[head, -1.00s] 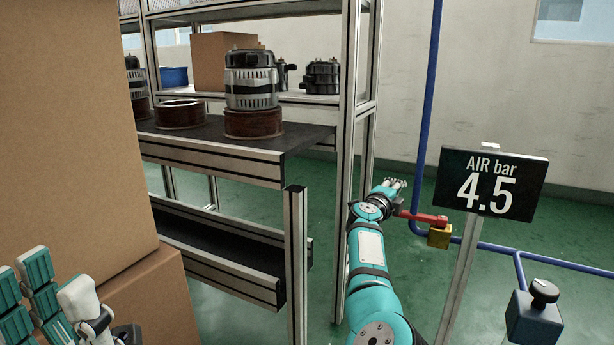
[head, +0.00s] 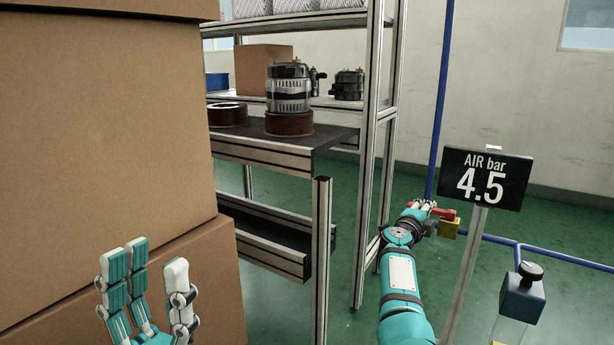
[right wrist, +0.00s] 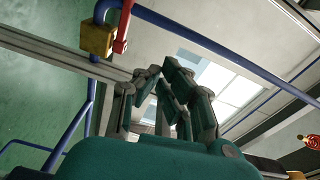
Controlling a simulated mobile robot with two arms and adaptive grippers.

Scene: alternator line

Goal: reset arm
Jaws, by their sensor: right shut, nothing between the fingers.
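My right arm reaches forward at the right of the head view, and its gripper (head: 424,207) is beside a red valve handle (head: 443,214) on a brass-coloured valve body (head: 449,229). In the right wrist view my right gripper (right wrist: 165,72) is shut with nothing between its fingers. The red handle (right wrist: 123,28) and brass body (right wrist: 97,38) are apart from the fingers there, at upper left. My left gripper (head: 158,275) is at the lower left of the head view, fingers up and spread open, empty, in front of cardboard boxes.
Large stacked cardboard boxes (head: 105,150) fill the left. A rack bench (head: 270,155) holds an alternator (head: 288,92) and copper-wound rings. A sign reading AIR bar 4.5 (head: 484,177) stands at right, near a blue pipe (head: 441,100) and a dark block with a knob (head: 523,292).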

